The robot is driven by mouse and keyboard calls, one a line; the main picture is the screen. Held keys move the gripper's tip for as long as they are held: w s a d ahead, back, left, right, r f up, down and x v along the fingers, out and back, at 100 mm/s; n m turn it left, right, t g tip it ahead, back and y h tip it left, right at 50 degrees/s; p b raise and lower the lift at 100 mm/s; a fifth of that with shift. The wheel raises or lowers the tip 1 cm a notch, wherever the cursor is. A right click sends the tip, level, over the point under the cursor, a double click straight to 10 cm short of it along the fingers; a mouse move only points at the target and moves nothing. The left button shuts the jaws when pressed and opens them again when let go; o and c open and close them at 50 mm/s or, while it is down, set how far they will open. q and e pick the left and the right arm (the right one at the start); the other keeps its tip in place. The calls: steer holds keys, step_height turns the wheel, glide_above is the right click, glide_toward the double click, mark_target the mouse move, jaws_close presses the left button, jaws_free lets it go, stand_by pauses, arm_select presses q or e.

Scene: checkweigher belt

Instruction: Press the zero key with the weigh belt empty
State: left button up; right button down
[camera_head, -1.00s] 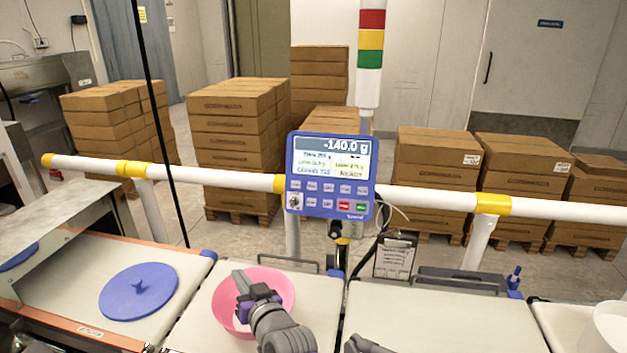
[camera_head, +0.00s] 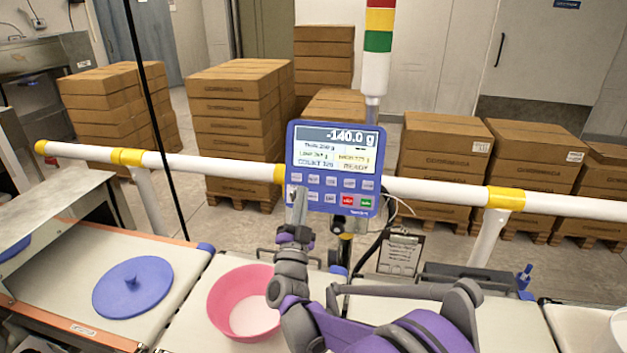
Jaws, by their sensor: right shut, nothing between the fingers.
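The blue control panel (camera_head: 335,167) stands on the white rail, its screen reading -140.0 g. Rows of small keys lie below the screen, with a red and a green key at lower right. My right gripper (camera_head: 299,203) is shut and empty, its fingertips pointing up over the panel's lower left keys. It hides a key there; I cannot tell whether it touches. A pink bowl (camera_head: 228,303) stands on the middle belt (camera_head: 192,325), left of my right arm. I cannot tell which belt is the weigh belt. My left gripper is not in view.
A blue round lid (camera_head: 133,288) lies on the left belt (camera_head: 75,250). The white rail (camera_head: 440,190) runs across behind the belts. A signal tower (camera_head: 377,55) and stacked cartons (camera_head: 235,120) stand behind.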

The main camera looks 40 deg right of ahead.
steer(key=shift+w+d+f+b, duration=0.15)
steer(key=shift+w+d+f, duration=0.25)
steer(key=shift+w+d, duration=0.6)
steer(key=shift+w+d+f+b, duration=0.2)
steer(key=shift+w+d+f, duration=0.2)
steer(key=shift+w+d, duration=0.55)
steer(key=shift+w+d+f+b, duration=0.15)
steer(key=shift+w+d+f, duration=0.4)
steer(key=shift+d, duration=0.75)
steer(key=shift+w+r, duration=0.1)
steer(key=shift+w, duration=0.1)
steer(key=shift+w+d, duration=0.2)
steer(key=shift+d, duration=0.1)
steer(key=shift+w+d+f, duration=0.2)
steer(key=shift+d, duration=0.1)
steer(key=shift+a, duration=0.1)
stand_by(0.4)
steer(key=shift+s+a+r, duration=0.25)
steer(key=shift+s+a, duration=0.25)
steer(key=shift+a, duration=0.05)
steer(key=s+a, duration=0.1)
steer(key=a, duration=0.1)
steer(key=s+a+r, duration=0.1)
steer(key=s, duration=0.1)
steer(key=shift+a+r, duration=0.2)
steer(key=shift+a, duration=0.15)
